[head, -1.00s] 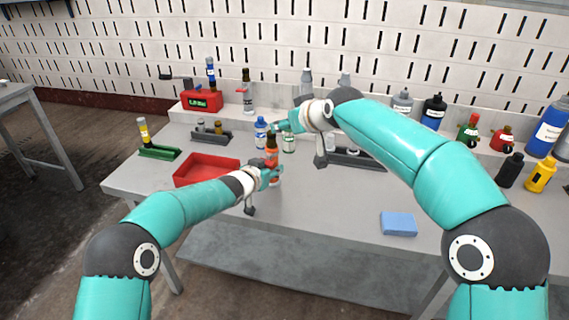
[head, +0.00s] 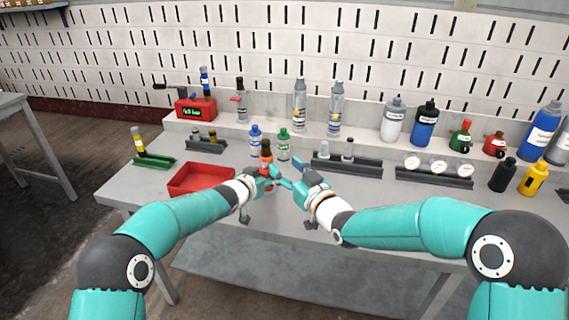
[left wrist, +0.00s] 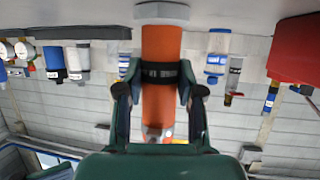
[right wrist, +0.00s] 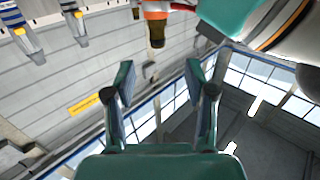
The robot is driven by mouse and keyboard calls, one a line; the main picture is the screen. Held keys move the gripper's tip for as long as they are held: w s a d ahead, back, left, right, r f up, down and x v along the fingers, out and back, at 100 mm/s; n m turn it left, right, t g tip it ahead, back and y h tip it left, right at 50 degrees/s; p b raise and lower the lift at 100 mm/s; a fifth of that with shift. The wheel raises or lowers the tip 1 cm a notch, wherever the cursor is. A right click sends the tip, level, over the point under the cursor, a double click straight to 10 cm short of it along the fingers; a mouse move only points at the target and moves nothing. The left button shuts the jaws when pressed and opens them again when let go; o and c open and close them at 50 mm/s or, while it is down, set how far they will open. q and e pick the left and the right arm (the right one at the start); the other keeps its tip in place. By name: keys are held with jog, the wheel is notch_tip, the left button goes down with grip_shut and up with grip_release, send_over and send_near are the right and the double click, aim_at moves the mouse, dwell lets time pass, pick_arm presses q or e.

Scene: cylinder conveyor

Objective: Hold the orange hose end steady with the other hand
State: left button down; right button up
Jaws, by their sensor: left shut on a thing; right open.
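The orange hose end (head: 267,160), with a dark brown tip, stands roughly upright near the middle of the table. My left gripper (head: 270,174) is shut on it. The left wrist view shows the orange body (left wrist: 160,42) between the two fingers, with a black band and a grey disc at one end. My right gripper (head: 289,171) is open and empty, close to the right of the orange piece. In the right wrist view, the brown tip (right wrist: 157,34) is beyond the open fingers (right wrist: 160,80), not between them. The gripped part is partly hidden in the head view.
A red tray (head: 200,179) lies left of my left gripper. A blue bottle (head: 255,142) and a green-capped bottle (head: 284,146) stand just behind. Dark racks (head: 347,166) and several bottles line the back. The front middle of the table is clear.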

aim_at(269, 148)
jog(key=x, duration=1.2)
jog(key=shift+d, duration=0.25)
jog(key=shift+c, duration=0.2)
jog(key=shift+d, duration=0.1)
grip_shut()
